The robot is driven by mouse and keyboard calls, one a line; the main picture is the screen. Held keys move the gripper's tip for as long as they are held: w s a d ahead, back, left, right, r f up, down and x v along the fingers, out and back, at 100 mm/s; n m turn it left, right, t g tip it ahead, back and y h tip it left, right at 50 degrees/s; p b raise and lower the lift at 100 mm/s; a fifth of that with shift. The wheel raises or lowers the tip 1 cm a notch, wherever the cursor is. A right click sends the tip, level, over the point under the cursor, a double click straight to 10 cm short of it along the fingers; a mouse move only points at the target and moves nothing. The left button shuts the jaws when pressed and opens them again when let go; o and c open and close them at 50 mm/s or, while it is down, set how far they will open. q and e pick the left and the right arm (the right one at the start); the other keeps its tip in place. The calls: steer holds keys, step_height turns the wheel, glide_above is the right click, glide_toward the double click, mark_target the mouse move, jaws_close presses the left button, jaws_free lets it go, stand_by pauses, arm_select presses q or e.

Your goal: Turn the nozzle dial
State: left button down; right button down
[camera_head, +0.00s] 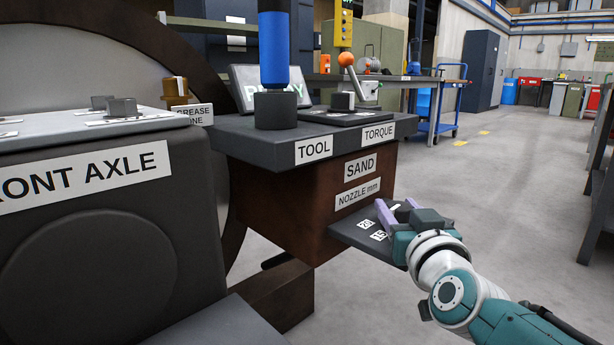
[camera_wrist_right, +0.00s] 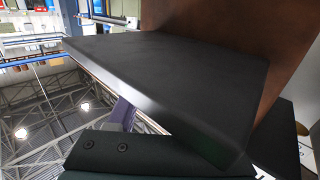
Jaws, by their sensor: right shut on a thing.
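The nozzle plate (camera_head: 358,238) is a dark slab that juts from the brown sand box (camera_head: 325,205), under the "SAND" and "NOZZLE mm" labels. It bears small white number marks, two of them readable as about 20 and 15. My right gripper (camera_head: 392,212) is at the plate's right part, its purple fingers shut on the nozzle dial. The fingers and wrist hide most of the dial, and its setting cannot be read. In the right wrist view the dark plate (camera_wrist_right: 165,75) fills the middle, with one purple finger (camera_wrist_right: 122,115) partly behind its edge. My left gripper is not in view.
Above the box, a dark shelf (camera_head: 270,150) carries a blue tool (camera_head: 273,50) and an orange-knobbed torque lever (camera_head: 347,60). The "FRONT AXLE" housing (camera_head: 110,260) stands at left. Open floor (camera_head: 500,190) lies to the right. A blue cart (camera_head: 440,105) stands farther back.

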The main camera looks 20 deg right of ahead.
steer(key=shift+a+m+g+h, duration=0.1)
steer(key=shift+m+g+h, duration=0.5)
steer(key=shift+m+h, duration=0.5)
steer(key=shift+r+h+p, duration=0.1)
steer(key=shift+h+p, duration=0.2)
steer(key=shift+c, duration=1.5)
jaws_free()
